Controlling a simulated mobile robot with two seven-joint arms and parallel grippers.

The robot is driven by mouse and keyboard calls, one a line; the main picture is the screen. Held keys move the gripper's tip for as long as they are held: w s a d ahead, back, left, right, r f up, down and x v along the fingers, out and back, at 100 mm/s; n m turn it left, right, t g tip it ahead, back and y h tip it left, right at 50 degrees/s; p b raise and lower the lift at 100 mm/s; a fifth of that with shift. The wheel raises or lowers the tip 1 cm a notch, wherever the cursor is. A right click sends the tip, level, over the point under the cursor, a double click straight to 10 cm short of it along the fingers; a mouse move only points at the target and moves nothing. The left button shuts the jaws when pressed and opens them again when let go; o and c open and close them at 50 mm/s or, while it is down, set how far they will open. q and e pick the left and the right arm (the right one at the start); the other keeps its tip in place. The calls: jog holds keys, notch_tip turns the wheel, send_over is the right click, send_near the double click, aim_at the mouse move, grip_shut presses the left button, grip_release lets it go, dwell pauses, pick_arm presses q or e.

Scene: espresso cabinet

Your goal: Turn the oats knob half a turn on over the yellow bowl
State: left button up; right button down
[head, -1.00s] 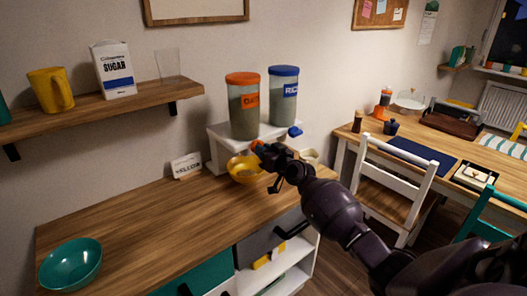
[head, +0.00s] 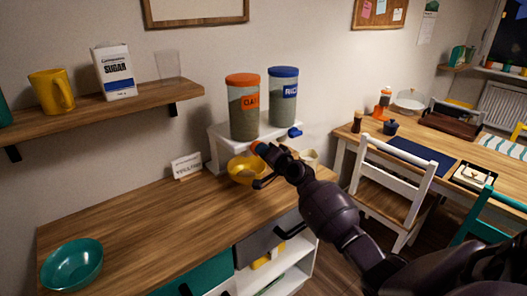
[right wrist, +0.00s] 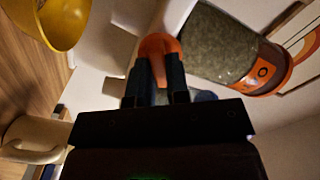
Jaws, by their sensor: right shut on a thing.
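The oats dispenser (head: 243,108) is a clear canister with an orange lid, standing on a white shelf. Its orange knob (head: 256,147) is at the front below; in the right wrist view the knob (right wrist: 158,44) sits between my fingertips. My right gripper (head: 266,151) is shut on this knob and hides part of it; its dark fingers also show in the right wrist view (right wrist: 158,72). The yellow bowl (head: 238,172) stands on the counter below the knob, partly behind my gripper, and shows in the right wrist view (right wrist: 66,24). My left gripper is not in view.
The rice dispenser (head: 283,98) with its blue knob (head: 295,132) stands just right of the oats. A cream mug (head: 309,158) is right of my gripper. A small sign (head: 187,166) stands left of the bowl. A teal bowl (head: 70,263) sits front left; the counter between is clear.

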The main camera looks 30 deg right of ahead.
jog(key=m+p, duration=0.1)
jog(key=m, duration=0.5)
jog(key=shift+m, duration=0.3)
dwell(0.5)
jog(key=c, duration=1.1)
grip_release()
jog(key=shift+s, duration=0.15)
